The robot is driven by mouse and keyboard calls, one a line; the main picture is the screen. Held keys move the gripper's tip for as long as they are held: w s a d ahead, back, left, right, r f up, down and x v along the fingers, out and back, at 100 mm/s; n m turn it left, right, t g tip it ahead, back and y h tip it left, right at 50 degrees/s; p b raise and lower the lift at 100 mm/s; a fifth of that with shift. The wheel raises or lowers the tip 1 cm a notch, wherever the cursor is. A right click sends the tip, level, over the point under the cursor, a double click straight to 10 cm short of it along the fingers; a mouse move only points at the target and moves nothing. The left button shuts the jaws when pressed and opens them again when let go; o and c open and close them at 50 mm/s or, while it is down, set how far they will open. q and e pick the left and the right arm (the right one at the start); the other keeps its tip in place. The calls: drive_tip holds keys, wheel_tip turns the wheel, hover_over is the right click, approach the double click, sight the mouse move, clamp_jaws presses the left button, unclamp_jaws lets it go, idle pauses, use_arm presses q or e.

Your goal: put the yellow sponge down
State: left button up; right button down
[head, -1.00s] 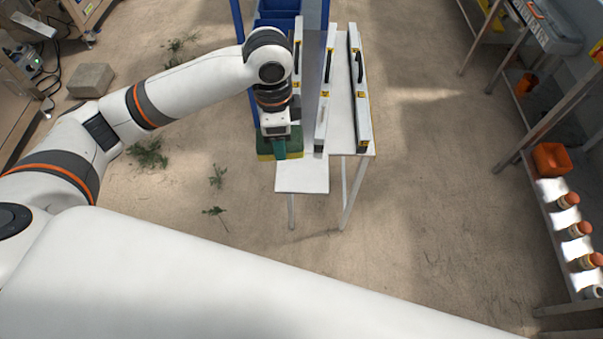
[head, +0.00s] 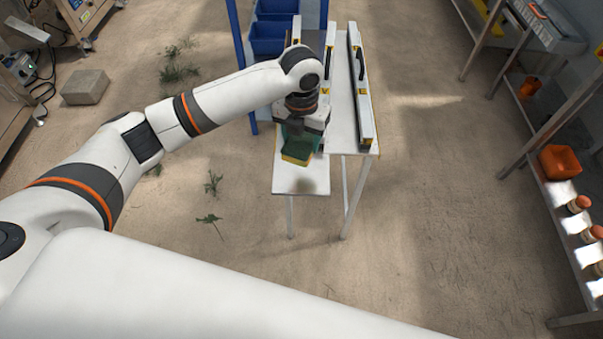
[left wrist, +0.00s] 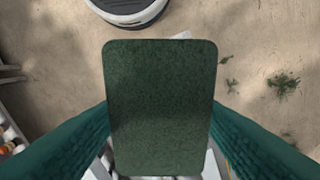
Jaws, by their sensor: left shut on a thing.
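The yellow sponge (head: 296,159) has a dark green scouring face on top and a yellow body below. My left gripper (head: 299,140) is shut on it and holds it over the near end of the white table (head: 288,182). A soft shadow lies on the tabletop just in front of the sponge, so it looks to be held above the surface; the exact gap is hard to tell. In the left wrist view the green face of the sponge (left wrist: 160,105) fills the middle, with a teal finger on each side. My right gripper is not in view.
Long grey level-like bars (head: 360,90) with yellow marks lie on the table to the right and behind. Blue bins (head: 270,38) stand beyond. A shelf at the right holds an orange container (head: 560,162) and several orange-capped jars. The table's near end is bare.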

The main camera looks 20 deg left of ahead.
sight(302, 172)
use_arm(q)
wheel_tip(302, 172, down, 10)
drive_tip(key=shift+f, duration=0.1)
idle(0.4)
drive_tip(key=o, duration=0.9)
drive_tip(key=shift+f, duration=0.1)
wheel_tip(302, 172, up, 12)
drive_tip(key=shift+r, duration=0.2)
